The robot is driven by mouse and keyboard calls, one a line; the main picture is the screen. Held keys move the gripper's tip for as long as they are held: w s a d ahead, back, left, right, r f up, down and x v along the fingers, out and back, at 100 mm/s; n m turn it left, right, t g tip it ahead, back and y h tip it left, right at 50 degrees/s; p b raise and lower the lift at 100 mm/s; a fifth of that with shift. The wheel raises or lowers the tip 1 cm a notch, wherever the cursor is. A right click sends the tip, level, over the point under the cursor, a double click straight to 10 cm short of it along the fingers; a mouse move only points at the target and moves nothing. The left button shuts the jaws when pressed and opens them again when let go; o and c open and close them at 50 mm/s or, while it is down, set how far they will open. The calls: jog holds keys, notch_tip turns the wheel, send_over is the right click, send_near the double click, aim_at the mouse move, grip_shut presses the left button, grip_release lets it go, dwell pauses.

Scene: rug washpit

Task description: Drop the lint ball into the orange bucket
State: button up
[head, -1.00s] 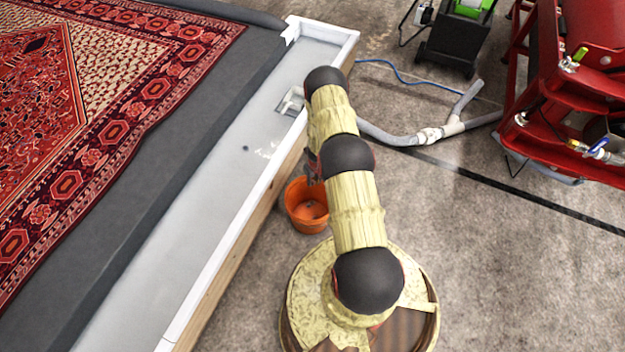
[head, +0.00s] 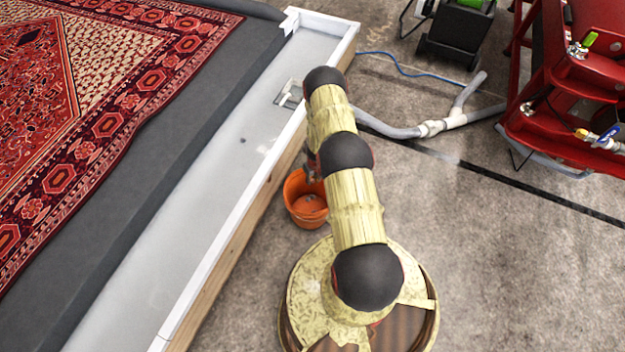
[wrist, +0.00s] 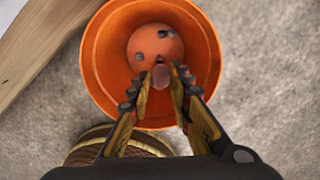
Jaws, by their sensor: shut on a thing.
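The orange bucket (head: 300,212) stands on the floor beside the wooden edge of the pit, just left of my base. In the wrist view the orange bucket (wrist: 95,60) is seen from above, with its open mouth under my fingers. My gripper (wrist: 161,84) is shut on a small greyish-pink lint ball (wrist: 161,77), held between the fingertips. The fingertips overlap the bucket's mouth in this view; how high they are above its floor is hard to tell. In the head view my gripper is mostly hidden behind my arm, and the ball cannot be made out.
Several small grey spots (wrist: 139,57) show on the bucket's bottom. The white-lined trough (head: 190,220) with a wooden side runs along the left, beside a patterned red rug (head: 110,90). A grey hose (head: 395,130) and a red machine (head: 570,110) lie to the right. Open floor surrounds my base.

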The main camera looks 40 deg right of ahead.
jog(key=o, duration=0.8)
jog(key=shift+c, duration=0.2)
jog(key=shift+r, duration=0.1)
notch_tip(320, 180, up, 12)
jog(key=s, duration=0.1)
jog(key=shift+s+a, duration=0.15)
jog(key=shift+s, duration=0.05)
